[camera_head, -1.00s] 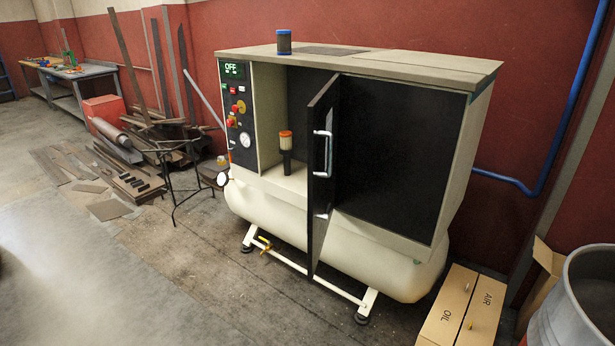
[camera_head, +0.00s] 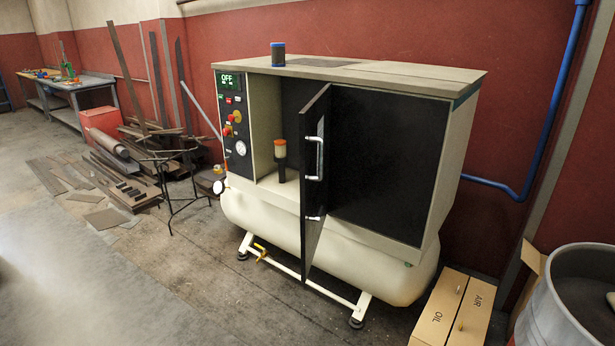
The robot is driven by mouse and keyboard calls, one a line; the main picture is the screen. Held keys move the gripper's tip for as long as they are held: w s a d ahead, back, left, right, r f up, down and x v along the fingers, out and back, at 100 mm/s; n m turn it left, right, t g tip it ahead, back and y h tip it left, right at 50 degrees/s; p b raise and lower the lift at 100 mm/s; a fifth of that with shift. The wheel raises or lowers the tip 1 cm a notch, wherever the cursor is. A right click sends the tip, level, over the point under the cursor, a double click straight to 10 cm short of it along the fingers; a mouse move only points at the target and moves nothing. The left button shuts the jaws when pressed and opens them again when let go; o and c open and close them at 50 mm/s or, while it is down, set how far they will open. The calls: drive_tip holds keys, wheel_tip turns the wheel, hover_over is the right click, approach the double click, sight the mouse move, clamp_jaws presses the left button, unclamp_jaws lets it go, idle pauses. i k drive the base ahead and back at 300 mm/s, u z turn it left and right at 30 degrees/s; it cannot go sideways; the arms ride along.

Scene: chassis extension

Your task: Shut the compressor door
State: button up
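The compressor (camera_head: 345,70) is a cream cabinet on a cream tank (camera_head: 272,226), with a display reading OFF. Its black door (camera_head: 314,240) stands open, swung outward and seen nearly edge-on in the middle of the front. A silver handle (camera_head: 320,158) sits on the door's face. Left of the door the compartment is open, and an orange-topped filter (camera_head: 281,160) stands inside. To the right is a closed black panel (camera_head: 385,160). My gripper is not in the picture.
A blue and black canister (camera_head: 278,54) stands on top of the cabinet. Boxes marked OIL and AIR (camera_head: 452,308) and a metal drum (camera_head: 560,310) stand at the lower right. Scrap metal (camera_head: 120,170) and a thin black stand (camera_head: 180,185) are at the left. The floor in front is clear.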

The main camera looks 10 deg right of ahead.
sight(314, 119)
drive_tip(key=z, duration=0.1)
drive_tip(key=i, duration=0.95)
drive_tip(key=u, duration=0.05)
